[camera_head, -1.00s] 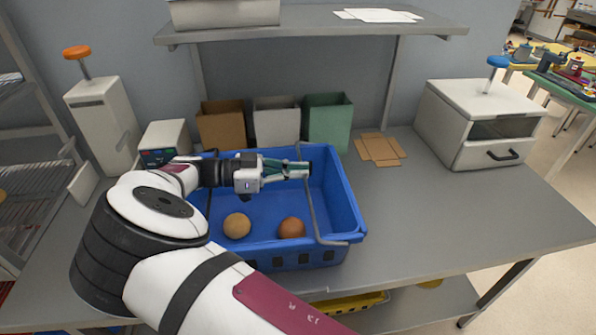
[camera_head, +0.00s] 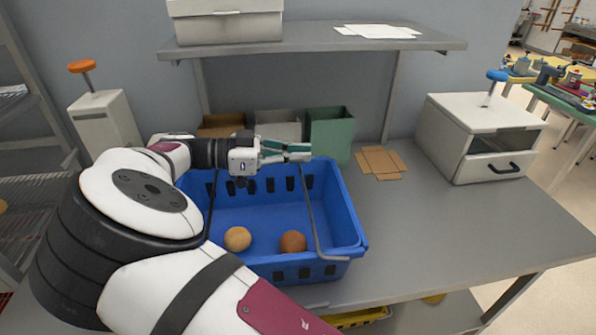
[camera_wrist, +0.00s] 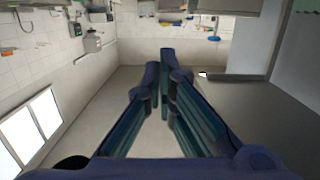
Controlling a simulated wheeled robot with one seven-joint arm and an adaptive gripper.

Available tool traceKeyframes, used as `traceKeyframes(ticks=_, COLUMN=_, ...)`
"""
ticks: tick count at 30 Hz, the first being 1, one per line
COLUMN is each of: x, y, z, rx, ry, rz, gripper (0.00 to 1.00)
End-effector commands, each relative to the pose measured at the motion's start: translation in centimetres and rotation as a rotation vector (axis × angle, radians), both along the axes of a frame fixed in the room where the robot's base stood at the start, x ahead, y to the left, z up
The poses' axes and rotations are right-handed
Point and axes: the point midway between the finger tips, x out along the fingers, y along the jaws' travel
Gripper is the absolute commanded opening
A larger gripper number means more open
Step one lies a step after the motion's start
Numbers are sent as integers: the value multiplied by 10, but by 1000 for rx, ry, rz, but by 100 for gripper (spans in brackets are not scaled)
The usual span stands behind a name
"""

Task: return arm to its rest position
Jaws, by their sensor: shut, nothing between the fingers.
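My gripper (camera_head: 308,151) is in the head view, above the back part of the blue basket, pointing right. It is shut and empty. Its closed fingers also show in the wrist view (camera_wrist: 165,60), with floor and walls beyond them. My arm reaches in from the bottom and bends at the left, in front of the bench's left part. It hides part of the basket's left side and things behind it.
The blue basket (camera_head: 345,215) holds a tan ball (camera_head: 237,238) and a brown ball (camera_head: 292,242). Behind stand a green bin (camera_head: 329,132) and other bins. A shelf (camera_head: 320,45) hangs above. A white box (camera_head: 480,135) stands right. Bench between is mostly clear.

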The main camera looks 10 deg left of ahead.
Motion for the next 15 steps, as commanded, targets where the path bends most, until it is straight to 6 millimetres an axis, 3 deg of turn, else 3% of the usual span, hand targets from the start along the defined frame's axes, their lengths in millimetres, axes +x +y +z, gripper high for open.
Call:
traceKeyframes(ticks=5, x=0, y=0, z=13, rx=-1, ry=-1, rz=0, gripper=0)
traceKeyframes(ticks=15, x=0, y=-1, z=14, rx=0, ry=0, rz=-1, gripper=0)
